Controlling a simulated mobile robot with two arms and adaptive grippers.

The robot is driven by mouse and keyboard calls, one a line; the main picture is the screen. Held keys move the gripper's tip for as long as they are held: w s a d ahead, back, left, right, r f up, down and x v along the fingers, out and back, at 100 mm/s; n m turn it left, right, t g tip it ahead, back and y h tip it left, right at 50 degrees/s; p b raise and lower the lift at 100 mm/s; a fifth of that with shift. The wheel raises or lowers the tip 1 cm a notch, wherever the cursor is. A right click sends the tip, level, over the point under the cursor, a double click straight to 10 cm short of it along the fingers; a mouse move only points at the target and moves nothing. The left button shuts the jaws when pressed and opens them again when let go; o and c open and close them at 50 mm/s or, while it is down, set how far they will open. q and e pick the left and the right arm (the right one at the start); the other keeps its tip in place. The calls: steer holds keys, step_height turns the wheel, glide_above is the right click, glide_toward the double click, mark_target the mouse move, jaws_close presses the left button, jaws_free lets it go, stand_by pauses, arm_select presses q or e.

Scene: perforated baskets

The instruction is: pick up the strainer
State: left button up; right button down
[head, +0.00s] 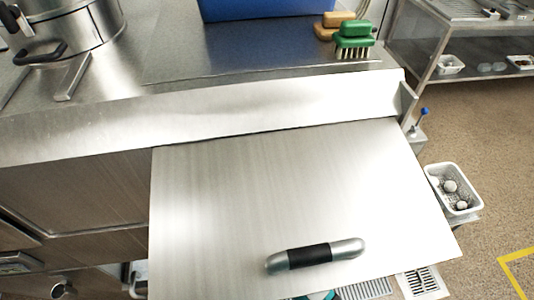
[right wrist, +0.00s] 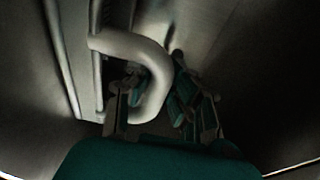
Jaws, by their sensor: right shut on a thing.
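My right gripper (right wrist: 168,100) shows in the right wrist view with its green fingers together around the end of a pale, curved handle (right wrist: 148,58). The handle bends out from a metal surface at the left of that view. The picture is dark, and the exact contact is partly hidden by the fingers. I cannot tell whether this handle belongs to the strainer. I cannot make out a strainer for sure in either view. My left gripper is not in view.
In the head view a steel panel (head: 260,200) with a black-gripped handle (head: 316,255) juts from the steel counter (head: 140,85). A steel pot (head: 75,25), a blue bin (head: 265,8) and a green brush (head: 354,42) stand on top. A white basket (head: 455,172) sits right of the panel.

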steer(key=shift+r, duration=0.4)
steer(key=r, duration=0.2)
steer(key=shift+s+d+r, duration=0.25)
steer(key=shift+d+r, duration=0.05)
steer(key=shift+r, duration=0.05)
steer(key=s+d+r+b, duration=0.1)
steer(key=s+d+b, duration=0.1)
steer(key=s+d, duration=0.8)
steer(key=shift+s+d+r, duration=0.15)
steer(key=shift+d+r, duration=0.1)
steer(key=shift+d, duration=0.4)
steer(key=shift+s, duration=0.1)
